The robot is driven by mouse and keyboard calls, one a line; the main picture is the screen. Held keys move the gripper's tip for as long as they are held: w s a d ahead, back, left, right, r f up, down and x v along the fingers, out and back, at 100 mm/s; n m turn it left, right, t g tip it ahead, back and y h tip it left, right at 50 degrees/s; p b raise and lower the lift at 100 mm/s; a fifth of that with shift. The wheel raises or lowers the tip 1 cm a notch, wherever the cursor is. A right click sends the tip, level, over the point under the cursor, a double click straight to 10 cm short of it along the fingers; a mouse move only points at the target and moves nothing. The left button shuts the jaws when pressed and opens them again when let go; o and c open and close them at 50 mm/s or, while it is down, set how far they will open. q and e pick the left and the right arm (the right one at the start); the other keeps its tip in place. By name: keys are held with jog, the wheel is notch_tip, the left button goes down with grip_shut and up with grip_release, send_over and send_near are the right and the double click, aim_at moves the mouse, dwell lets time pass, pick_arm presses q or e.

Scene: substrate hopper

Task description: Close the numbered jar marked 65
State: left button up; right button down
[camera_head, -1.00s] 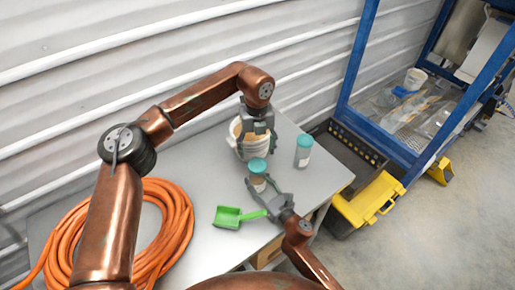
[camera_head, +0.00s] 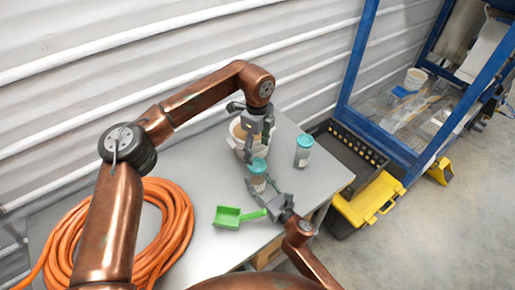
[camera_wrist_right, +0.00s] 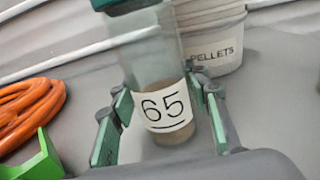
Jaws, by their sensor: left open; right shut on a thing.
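The jar marked 65 (camera_wrist_right: 165,100) is clear, with a white label and brown material in its lower part. It stands upright between the fingers of my right gripper (camera_wrist_right: 165,120), which is shut on it. In the head view the jar (camera_head: 258,184) shows a teal lid (camera_head: 259,166) on top; whether it is fully seated I cannot tell. The lid's lower part also shows at the top edge of the right wrist view (camera_wrist_right: 122,5). My left gripper (camera_head: 257,145) is open, pointing down just above the lid, with no clear hold on it.
A white bucket labelled PELLETS (camera_wrist_right: 215,50) stands behind the jar. Another teal-lidded jar (camera_head: 303,156) stands to the right. A green scoop (camera_head: 228,217) and an orange hose coil (camera_head: 170,235) lie on the grey table (camera_head: 200,180). A yellow-black toolbox (camera_head: 370,200) is on the floor.

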aim_at(257, 164)
pick_arm(q)
jog(key=shift+f, duration=3.95)
